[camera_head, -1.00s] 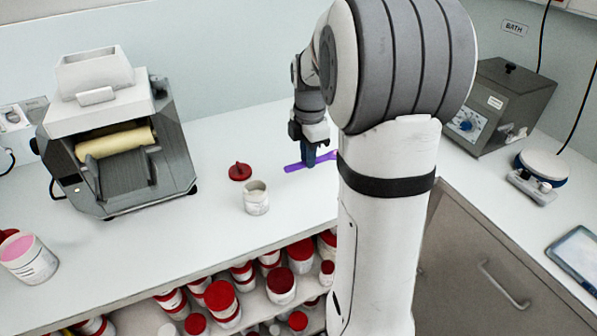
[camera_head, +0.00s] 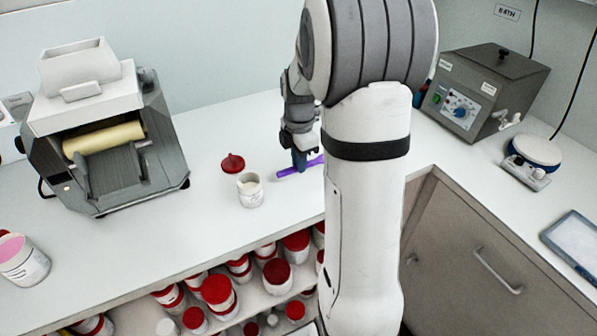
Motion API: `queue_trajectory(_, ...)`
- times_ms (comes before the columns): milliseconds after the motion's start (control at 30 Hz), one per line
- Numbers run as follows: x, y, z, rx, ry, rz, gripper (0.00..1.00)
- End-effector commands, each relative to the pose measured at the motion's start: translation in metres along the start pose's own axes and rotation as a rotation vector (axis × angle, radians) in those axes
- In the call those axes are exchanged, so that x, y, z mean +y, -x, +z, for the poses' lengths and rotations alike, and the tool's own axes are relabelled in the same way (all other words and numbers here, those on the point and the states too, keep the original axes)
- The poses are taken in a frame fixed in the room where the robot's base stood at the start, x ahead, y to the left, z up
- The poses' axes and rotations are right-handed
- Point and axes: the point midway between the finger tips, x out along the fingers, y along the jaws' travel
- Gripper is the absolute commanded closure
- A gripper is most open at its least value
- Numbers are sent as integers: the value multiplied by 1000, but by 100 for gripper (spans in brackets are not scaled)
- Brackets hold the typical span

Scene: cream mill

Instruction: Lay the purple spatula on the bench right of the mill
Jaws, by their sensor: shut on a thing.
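The purple spatula (camera_head: 289,171) is low over or on the white bench (camera_head: 215,222), right of the mill (camera_head: 105,125); I cannot tell whether it touches the bench. My gripper (camera_head: 300,163) points down and is shut on the spatula. My arm hides the spatula's right end. The mill stands at the left with a white hopper on top and a cream roller in front.
An open white jar (camera_head: 250,195) and a red lid (camera_head: 233,163) sit just left of the spatula. A jar of pink stuff (camera_head: 20,262) stands at the left. A bath unit (camera_head: 487,92) and a round-topped device (camera_head: 535,152) are at the right. Several red-lidded jars fill the shelf below.

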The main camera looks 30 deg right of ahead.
Motion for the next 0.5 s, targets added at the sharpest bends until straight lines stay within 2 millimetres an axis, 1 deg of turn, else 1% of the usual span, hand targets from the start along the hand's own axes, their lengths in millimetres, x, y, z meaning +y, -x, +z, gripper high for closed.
queue_trajectory(67,0,-7,0,0,0,-1,100)
queue_trajectory(200,0,-28,0,1,0,-3,100)
queue_trajectory(300,-1,-38,0,1,1,-3,100)
queue_trajectory(500,0,-40,0,0,1,1,100)
